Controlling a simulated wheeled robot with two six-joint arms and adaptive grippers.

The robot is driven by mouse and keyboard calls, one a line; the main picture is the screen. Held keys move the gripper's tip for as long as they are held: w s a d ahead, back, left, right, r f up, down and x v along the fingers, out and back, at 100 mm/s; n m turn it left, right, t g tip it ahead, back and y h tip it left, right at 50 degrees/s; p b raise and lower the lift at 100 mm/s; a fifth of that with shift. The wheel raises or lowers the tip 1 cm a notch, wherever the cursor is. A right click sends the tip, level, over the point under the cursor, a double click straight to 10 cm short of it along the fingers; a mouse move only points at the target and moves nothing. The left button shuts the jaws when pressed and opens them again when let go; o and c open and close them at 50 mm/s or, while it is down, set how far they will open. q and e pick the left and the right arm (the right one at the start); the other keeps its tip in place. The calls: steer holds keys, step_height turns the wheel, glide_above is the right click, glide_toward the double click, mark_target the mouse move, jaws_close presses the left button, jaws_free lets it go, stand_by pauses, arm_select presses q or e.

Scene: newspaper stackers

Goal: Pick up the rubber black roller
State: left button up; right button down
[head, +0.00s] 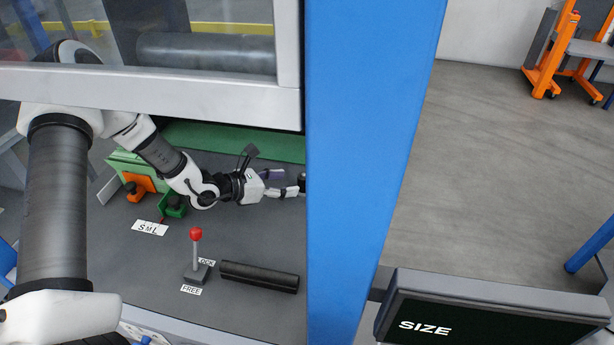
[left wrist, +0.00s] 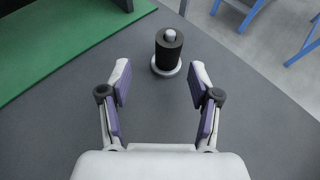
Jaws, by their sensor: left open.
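A short black roller (left wrist: 169,50) stands upright on a round silver base in the left wrist view, with a pale pin at its top. It is ahead of my left gripper (left wrist: 161,82), whose two purple-padded fingers are spread and empty. The roller is beyond the fingertips and roughly in line with the gap between them. In the head view my left gripper (head: 284,181) reaches right, low over the grey table, close to the blue post. The post hides most of what lies beyond the fingertips there. My right gripper is not in view.
A long black cylinder (head: 259,277) lies on the table beside a red-knobbed lever (head: 196,249). A blue post (head: 370,150) stands right of my left gripper. A white-framed window (head: 150,97) hangs above my arm. A SIZE panel (head: 490,318) is at the lower right.

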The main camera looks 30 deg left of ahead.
mark_target(302, 183)
arm_select(q)
steer(key=shift+w+d, duration=0.15)
steer(key=shift+d, duration=0.2)
steer(key=x, duration=0.5)
steer(key=shift+d+p, duration=0.3)
steer(key=shift+s+a+r, duration=0.1)
steer(key=shift+s, duration=0.15)
steer(key=shift+c, duration=1.3)
jaws_close()
